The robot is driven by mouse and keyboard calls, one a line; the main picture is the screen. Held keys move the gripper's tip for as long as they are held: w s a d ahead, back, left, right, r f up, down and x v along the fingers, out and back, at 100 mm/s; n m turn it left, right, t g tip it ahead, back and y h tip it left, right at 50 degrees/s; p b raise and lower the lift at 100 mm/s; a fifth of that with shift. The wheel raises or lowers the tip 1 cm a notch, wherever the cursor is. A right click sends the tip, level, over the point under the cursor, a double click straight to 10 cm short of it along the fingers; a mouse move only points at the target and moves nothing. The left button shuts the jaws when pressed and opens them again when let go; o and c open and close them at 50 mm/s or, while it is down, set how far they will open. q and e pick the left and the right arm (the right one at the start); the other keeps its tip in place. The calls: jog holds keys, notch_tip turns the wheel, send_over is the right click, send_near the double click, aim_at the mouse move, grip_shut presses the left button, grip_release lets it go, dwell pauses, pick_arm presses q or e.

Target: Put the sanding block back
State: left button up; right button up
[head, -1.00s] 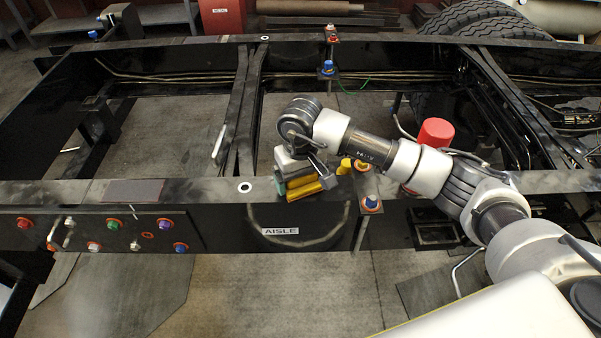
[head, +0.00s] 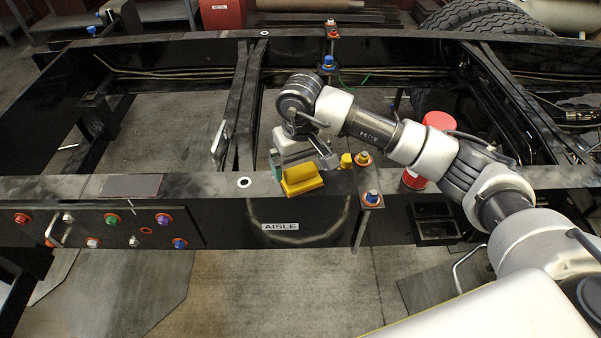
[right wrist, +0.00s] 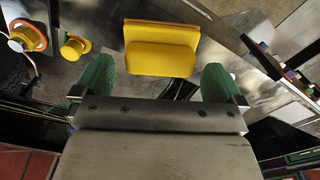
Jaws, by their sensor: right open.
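The yellow sanding block (head: 302,180) sits on the near black rail (head: 215,187), left of the orange-ringed bolts. It also shows in the right wrist view (right wrist: 161,50), ahead of the fingertips. My right gripper (head: 302,160) is open at the block's far side. In the right wrist view its green fingertips (right wrist: 157,80) are spread wide, left and right of the block's near edge, with a gap on each side. Nothing is held between them. My left gripper is not in view.
A dark reddish-brown patch (head: 132,186) lies on the rail at left. A red can (head: 438,121) is partly hidden behind my right arm. The rail between patch and block is mostly clear.

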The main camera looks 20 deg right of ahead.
aim_at(301, 168)
notch_tip(301, 168, up, 8)
jog(key=shift+f+b, duration=0.1)
jog(key=shift+b, duration=0.85)
jog(key=shift+r, duration=0.45)
